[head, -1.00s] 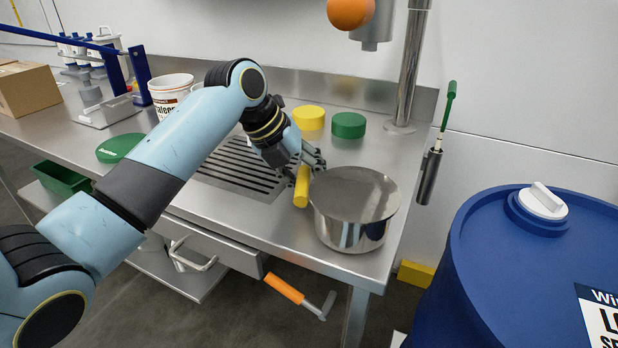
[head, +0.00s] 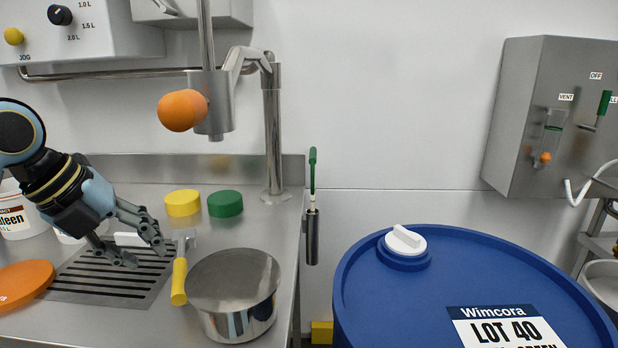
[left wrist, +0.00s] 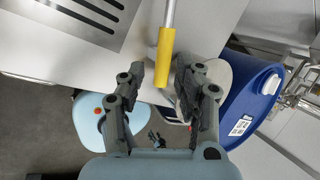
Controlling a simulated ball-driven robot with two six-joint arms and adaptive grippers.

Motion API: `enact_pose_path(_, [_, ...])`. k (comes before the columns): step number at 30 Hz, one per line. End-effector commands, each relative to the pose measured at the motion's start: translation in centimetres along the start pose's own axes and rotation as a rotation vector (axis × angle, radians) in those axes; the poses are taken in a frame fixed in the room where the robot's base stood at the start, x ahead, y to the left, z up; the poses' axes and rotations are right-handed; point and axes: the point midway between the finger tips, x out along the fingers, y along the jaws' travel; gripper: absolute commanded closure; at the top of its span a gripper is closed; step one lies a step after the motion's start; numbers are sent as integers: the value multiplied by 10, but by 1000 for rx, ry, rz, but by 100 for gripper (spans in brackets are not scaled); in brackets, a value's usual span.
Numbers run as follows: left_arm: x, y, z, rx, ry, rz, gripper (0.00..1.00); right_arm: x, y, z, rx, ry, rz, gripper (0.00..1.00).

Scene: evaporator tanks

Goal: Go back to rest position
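My left gripper (head: 147,252) comes in from the left in the head view, above the slotted drain grate (head: 75,278). Its fingers are spread with nothing between them. In the left wrist view my left gripper (left wrist: 160,70) also shows open. A yellow-handled tool (head: 179,282) lies on the steel counter to the right of the fingers, apart from them. In the left wrist view its yellow handle (left wrist: 164,68) appears between the fingers but lies beyond them. My right gripper does not show clearly in either view.
A steel pot (head: 234,308) stands right of the tool. Yellow (head: 183,204) and green (head: 225,205) lids lie behind, an orange lid (head: 22,284) at left. A steel post (head: 272,140) rises at the back. A blue drum (head: 470,290) fills the right front.

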Motion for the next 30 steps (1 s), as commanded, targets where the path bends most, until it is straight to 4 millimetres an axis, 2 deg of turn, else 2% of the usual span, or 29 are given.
enact_pose_path(6, [29,39,-65,-541,-24,78,66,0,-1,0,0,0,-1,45])
enact_pose_path(12, [38,79,-128,-1130,-114,139,66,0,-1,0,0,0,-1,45])
enact_pose_path(15, [35,98,-156,-1427,-181,156,66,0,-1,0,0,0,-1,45])
enact_pose_path(21, [22,129,-198,-1896,-321,153,66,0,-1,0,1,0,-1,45])
enact_pose_path(30, [-3,160,-238,-2385,-516,97,66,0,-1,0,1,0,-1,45])
